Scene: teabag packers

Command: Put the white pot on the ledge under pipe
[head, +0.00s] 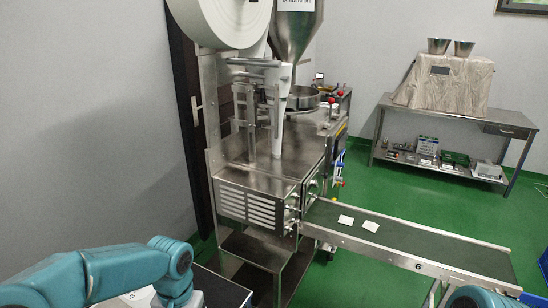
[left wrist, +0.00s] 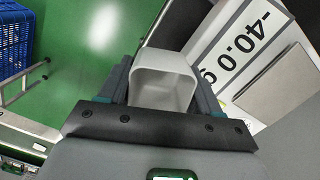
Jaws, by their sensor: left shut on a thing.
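The white pot (left wrist: 163,88), a squarish open cup, is between the fingers of my left gripper (left wrist: 163,76) in the left wrist view. The gripper is shut on it, and the pot looks empty. In the head view my left arm comes in at the lower left, but its gripper and the pot do not show there. A white pipe (head: 283,112) runs down the steel packing machine to a flat steel ledge (head: 262,165). No pot shows on this ledge. My right gripper is not in view.
A scale display (left wrist: 245,45) reading -40.0 g shows beside the pot, with a grey plate (left wrist: 280,85) near it. A blue crate (left wrist: 14,42) is at the left. A conveyor (head: 420,243) with two teabags (head: 346,220) extends right from the machine.

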